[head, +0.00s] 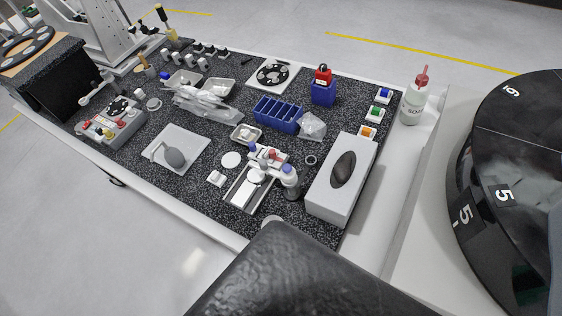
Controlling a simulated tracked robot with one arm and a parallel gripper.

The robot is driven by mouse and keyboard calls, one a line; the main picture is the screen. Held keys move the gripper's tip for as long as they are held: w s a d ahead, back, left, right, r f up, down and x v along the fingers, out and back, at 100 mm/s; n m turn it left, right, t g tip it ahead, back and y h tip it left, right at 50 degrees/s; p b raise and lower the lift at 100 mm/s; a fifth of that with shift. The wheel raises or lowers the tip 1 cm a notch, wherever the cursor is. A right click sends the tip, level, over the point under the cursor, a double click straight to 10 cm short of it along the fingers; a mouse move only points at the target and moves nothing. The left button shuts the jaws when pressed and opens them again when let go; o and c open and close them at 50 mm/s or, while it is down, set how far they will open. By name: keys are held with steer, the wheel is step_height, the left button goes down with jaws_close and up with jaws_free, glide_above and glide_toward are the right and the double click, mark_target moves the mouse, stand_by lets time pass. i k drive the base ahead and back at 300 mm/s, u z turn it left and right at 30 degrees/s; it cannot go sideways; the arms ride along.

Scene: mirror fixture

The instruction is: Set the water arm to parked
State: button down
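I cannot pick out a water arm for certain in the head view. A large black round machine (500,150) with white "5" and "6" labels stands at the right edge, cut off by the frame. No arm shows on its visible part. A grey control box (112,124) with coloured buttons and a dark dial sits at the left of the bench; its markings are too small to read. My gripper's fingers are not in view. A dark, blurred block fills the bottom middle and hides what lies behind it.
A speckled dark bench (205,150) with a pale edge holds a blue divided bin (278,114), a white tissue box (340,180), trays and bottles. A bottle with a red top (413,103) stands by its right edge. Grey floor is clear beyond.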

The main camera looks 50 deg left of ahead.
mark_target(262, 166)
steer(key=u, duration=0.1)
steer(key=k, duration=0.95)
steer(key=u, duration=0.6)
